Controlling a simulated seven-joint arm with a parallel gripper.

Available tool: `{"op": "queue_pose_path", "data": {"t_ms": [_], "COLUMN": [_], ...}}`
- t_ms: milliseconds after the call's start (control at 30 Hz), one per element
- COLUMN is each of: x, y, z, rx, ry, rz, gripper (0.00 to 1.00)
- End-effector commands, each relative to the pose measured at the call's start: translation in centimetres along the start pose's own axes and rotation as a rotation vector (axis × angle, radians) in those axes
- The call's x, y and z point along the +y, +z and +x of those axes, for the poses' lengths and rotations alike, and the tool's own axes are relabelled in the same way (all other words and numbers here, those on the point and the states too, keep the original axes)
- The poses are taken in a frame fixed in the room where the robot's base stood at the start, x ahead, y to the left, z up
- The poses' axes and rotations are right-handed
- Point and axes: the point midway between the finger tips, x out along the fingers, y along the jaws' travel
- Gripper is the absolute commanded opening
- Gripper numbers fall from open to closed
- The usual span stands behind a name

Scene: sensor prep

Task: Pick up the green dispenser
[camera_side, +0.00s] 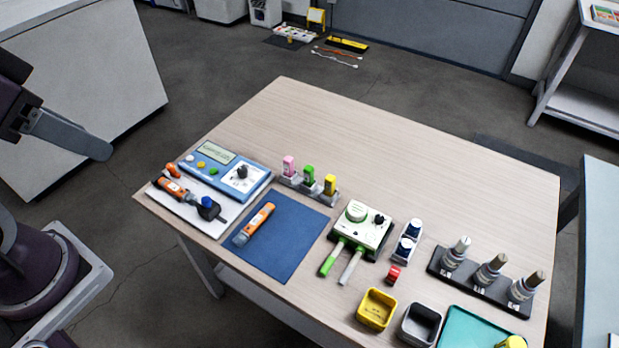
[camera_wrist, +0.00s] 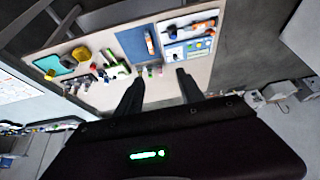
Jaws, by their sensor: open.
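The green dispenser (camera_side: 309,175) stands upright in a small grey holder, between a pink dispenser (camera_side: 289,165) and a yellow dispenser (camera_side: 330,184), near the middle of the table. In the wrist view, the small dispenser row (camera_wrist: 150,70) shows between my fingers, but too small to tell the green one apart surely. My gripper (camera_wrist: 159,76) is open and empty, its two dark fingers apart. It is away from the dispensers, not touching anything. In the side view, part of my arm shows at the far left, off the table.
The blue instrument (camera_side: 228,173) and blue mat (camera_side: 275,243) lie left and in front of the dispensers. A white-and-green device (camera_side: 361,228), a dark rack of bottles (camera_side: 486,279) and a yellow bin (camera_side: 376,309) stand to the right. The table's back (camera_side: 390,140) is clear.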

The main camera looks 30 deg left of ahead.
Motion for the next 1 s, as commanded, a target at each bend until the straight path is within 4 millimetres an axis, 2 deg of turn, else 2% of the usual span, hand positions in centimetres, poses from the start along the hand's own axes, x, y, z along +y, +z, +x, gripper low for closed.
{"op": "queue_pose_path", "data": {"t_ms": [267,367,467,500,567,600,667,733,767,800,867,900,1000], "x": [0.1,0.6,1.7,2.1,2.8,3.3,4.0,4.9,5.4,6.0,6.9,7.5,8.8], "y": [-0.2,-2.9,-8.4,-10.9,-14.2,-16.2,-18.8,-20.9,-21.5,-22.0,-22.2,-21.9,-20.6], "z": [0.0,0.1,1.8,3.2,5.9,8.1,12.1,17.4,19.8,23.2,28.2,31.2,37.4], "rx": [-0.004,-0.045,-0.115,-0.140,-0.175,-0.195,-0.224,-0.255,-0.269,-0.287,-0.313,-0.329,-0.361], "ry": [0.004,0.051,0.138,0.172,0.215,0.237,0.265,0.289,0.297,0.307,0.320,0.329,0.354], "rz": [0.007,0.073,0.223,0.292,0.398,0.472,0.587,0.735,0.803,0.898,1.044,1.139,1.345], "gripper": [0.45,0.45,0.45,0.45,0.45,0.45,0.45,0.45,0.45,0.45,0.45,0.45,0.45]}}
